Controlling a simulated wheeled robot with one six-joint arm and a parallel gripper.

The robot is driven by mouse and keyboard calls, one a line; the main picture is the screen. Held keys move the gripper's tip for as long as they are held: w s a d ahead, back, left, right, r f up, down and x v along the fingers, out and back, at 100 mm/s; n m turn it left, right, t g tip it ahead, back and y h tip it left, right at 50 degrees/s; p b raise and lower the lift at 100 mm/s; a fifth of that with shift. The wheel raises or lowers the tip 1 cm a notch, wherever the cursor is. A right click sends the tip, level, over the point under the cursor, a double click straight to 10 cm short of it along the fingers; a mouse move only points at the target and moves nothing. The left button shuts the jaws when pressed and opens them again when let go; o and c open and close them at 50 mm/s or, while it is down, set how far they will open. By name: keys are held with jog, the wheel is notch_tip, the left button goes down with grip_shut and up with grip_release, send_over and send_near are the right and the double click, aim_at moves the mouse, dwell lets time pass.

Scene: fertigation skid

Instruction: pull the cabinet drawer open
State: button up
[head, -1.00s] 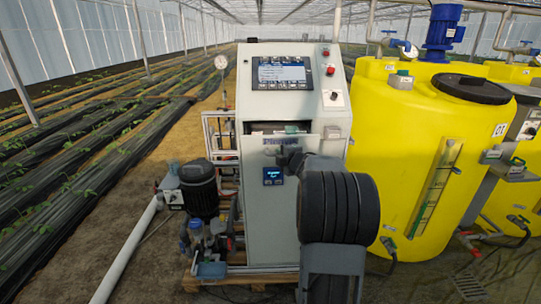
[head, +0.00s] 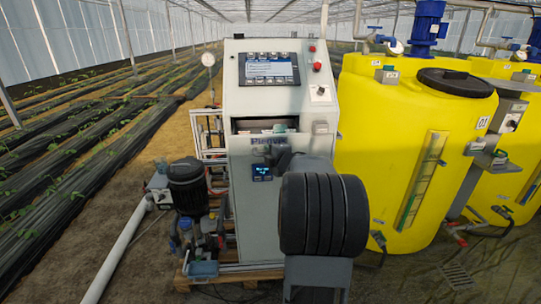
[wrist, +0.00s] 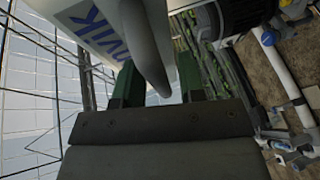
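The white cabinet (head: 252,215) stands in the middle of the head view. Its drawer (head: 262,144), with the blue logo on its front, stands out a little, and a dark gap with pale and green contents shows above the front. My gripper (wrist: 158,65) shows two dark green fingers in the wrist view, set apart. A rounded grey bar (wrist: 146,45), apparently the drawer's handle, runs down between them, close to the left finger. A clear gap shows between the bar and the right finger. My arm hides the fingers in the head view.
A pump (head: 187,185) and a white pipe (head: 122,250) stand left of the cabinet. A large yellow tank (head: 395,150) stands close on the right. The cabinet rests on a wooden pallet (head: 228,277). Crop rows lie at the far left.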

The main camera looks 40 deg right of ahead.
jog(key=shift+o, duration=0.2)
jog(key=v, duration=1.4)
jog(key=shift+w, duration=0.1)
